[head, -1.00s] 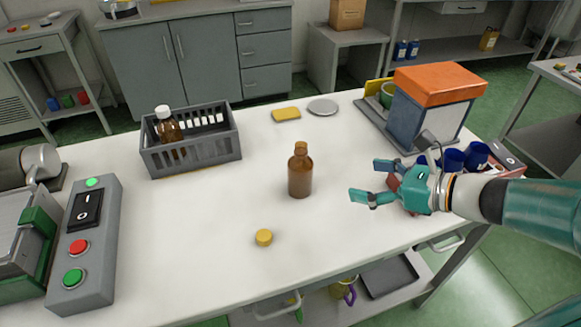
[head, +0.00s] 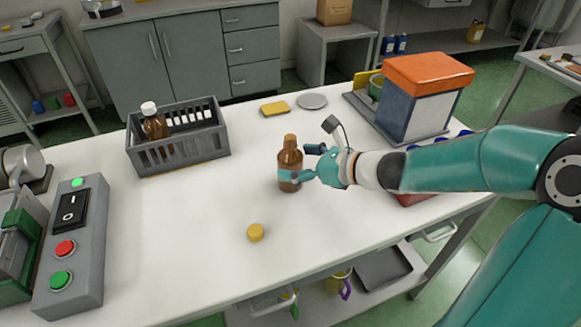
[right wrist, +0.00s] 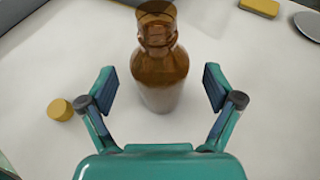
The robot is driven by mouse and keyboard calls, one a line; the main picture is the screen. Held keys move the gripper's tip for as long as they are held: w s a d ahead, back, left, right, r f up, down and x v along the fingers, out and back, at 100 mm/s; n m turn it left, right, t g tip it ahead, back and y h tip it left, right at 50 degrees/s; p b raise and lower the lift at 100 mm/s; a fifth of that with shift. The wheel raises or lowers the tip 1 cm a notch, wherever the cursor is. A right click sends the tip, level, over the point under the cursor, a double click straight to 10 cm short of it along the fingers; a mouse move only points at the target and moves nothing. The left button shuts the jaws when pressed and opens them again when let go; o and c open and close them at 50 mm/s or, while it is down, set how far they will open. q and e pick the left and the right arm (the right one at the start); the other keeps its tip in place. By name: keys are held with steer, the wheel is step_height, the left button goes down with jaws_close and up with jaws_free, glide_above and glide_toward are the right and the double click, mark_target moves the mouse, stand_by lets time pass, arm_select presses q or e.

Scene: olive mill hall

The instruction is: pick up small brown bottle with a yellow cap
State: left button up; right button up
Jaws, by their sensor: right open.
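A small brown bottle (head: 289,158) stands upright on the white table; it also shows in the right wrist view (right wrist: 160,65). Its neck has no yellow cap on it. A yellow cap (head: 255,232) lies apart on the table, nearer the front edge, and at the left in the right wrist view (right wrist: 60,109). My right gripper (head: 298,163) is open at the bottle's right side. In the right wrist view the bottle stands between the lines of the two fingers, with a gap on each side. One finger hides part of the bottle's lower body in the head view. My left gripper is out of view.
A grey crate (head: 180,157) holding a white-capped brown bottle (head: 154,122) stands at the left. A switch box (head: 70,250) is at the front left. An orange-topped box (head: 428,95) stands at the back right. A yellow sponge (head: 275,109) and grey disc (head: 312,101) lie behind.

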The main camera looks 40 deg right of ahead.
steer(key=shift+x, duration=1.05)
steer(key=shift+r, duration=0.1)
steer(key=c, duration=1.6)
